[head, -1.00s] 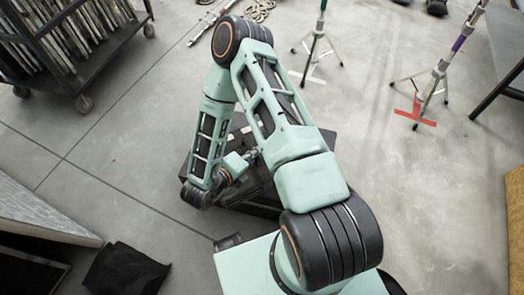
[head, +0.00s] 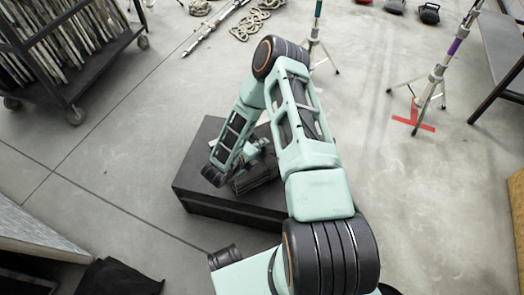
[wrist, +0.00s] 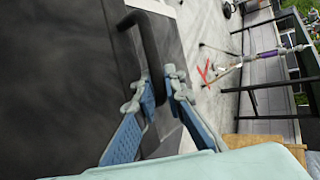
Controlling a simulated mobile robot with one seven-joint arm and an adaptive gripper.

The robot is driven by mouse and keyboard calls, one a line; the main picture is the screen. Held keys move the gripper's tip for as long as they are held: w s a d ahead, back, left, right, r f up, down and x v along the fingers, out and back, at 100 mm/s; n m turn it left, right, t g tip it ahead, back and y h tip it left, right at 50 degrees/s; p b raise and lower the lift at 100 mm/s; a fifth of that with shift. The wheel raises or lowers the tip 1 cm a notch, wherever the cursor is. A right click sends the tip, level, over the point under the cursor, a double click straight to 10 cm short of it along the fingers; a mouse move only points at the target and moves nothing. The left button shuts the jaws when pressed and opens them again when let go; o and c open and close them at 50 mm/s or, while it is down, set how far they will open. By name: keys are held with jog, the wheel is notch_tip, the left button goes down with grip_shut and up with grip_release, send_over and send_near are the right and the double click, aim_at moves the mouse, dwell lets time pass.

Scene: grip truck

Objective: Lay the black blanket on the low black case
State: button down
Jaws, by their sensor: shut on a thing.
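The low black case (head: 205,208) stands on the floor in the middle of the head view, partly hidden by my arm. My gripper (wrist: 160,92) is shut on a black bar-shaped handle (wrist: 130,20) that stands out from a broad dark surface (wrist: 60,70) in the wrist view. That surface looks like the case. In the head view my gripper (head: 252,158) is low over the case top, mostly behind my arm. A black cloth, which looks like the blanket (head: 120,280), lies at the bottom left of the head view, apart from my gripper and cut by the frame edge.
A wheeled cart (head: 75,60) with many upright slats stands at the upper left. Light stands (head: 437,75) are at the upper right, one over red floor tape (head: 414,122). A grey-topped box (head: 40,230) is at the left. Floor right of the case is clear.

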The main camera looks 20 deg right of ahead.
jog(key=f, duration=0.1)
jog(key=f+b, duration=0.1)
jog(key=f, duration=0.1)
jog(key=shift+w+d+f, duration=0.25)
jog(key=shift+w+f, duration=0.05)
jog(key=shift+f, duration=0.05)
jog(key=c, duration=2)
grip_release()
jog(key=p+v, duration=0.3)
jog(key=v, duration=0.8)
jog(key=shift+d+p, duration=0.1)
jog(key=shift+p, duration=0.25)
jog(key=shift+s+a+r, duration=0.3)
jog(key=shift+a, duration=0.15)
